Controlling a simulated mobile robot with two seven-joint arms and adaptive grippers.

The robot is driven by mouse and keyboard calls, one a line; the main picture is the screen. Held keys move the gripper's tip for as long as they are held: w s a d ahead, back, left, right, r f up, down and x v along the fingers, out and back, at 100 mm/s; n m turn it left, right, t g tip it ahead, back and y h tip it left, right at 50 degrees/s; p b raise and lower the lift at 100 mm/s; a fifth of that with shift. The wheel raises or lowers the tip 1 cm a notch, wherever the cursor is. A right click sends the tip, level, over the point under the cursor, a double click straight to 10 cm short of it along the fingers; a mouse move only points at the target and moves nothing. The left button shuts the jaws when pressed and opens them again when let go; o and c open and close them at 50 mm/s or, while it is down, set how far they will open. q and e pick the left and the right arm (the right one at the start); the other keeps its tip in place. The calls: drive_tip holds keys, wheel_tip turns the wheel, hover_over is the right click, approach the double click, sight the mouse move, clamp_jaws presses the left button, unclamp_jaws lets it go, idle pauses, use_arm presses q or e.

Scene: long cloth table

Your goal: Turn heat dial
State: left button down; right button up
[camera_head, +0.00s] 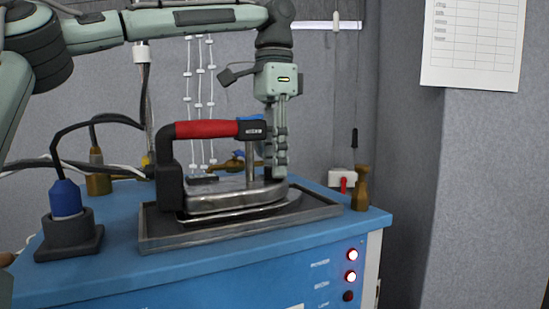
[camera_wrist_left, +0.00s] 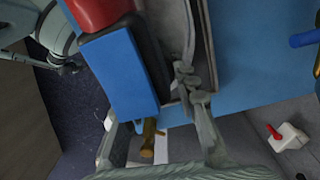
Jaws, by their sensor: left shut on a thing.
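A steam iron (camera_head: 232,192) with a red handle (camera_head: 205,129) rests flat on a dark metal tray (camera_head: 160,240) on the blue table unit. The handle's front end is black with a small label and some blue on top. In the left wrist view a blue block (camera_wrist_left: 118,70) meets the red handle (camera_wrist_left: 98,12). My left gripper (camera_head: 275,172) points down at the iron's front end, its fingers close against it. In the left wrist view its fingers (camera_wrist_left: 147,95) lie either side of the blue block's end. I cannot clearly pick out a heat dial. My right gripper is not in view.
A blue plug in a dark socket (camera_head: 68,235) stands left of the tray. A brass piece (camera_head: 361,190) and a white box with a red switch (camera_head: 342,179) stand at the right. Lit red buttons (camera_head: 351,255) are on the front panel. Cables hang behind.

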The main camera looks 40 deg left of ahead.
use_arm(q)
drive_tip(key=shift+m, duration=1.1)
drive_tip(key=c, duration=1.2)
unclamp_jaws()
drive_tip(key=shift+o, duration=0.2)
drive_tip(key=shift+r, duration=3.8)
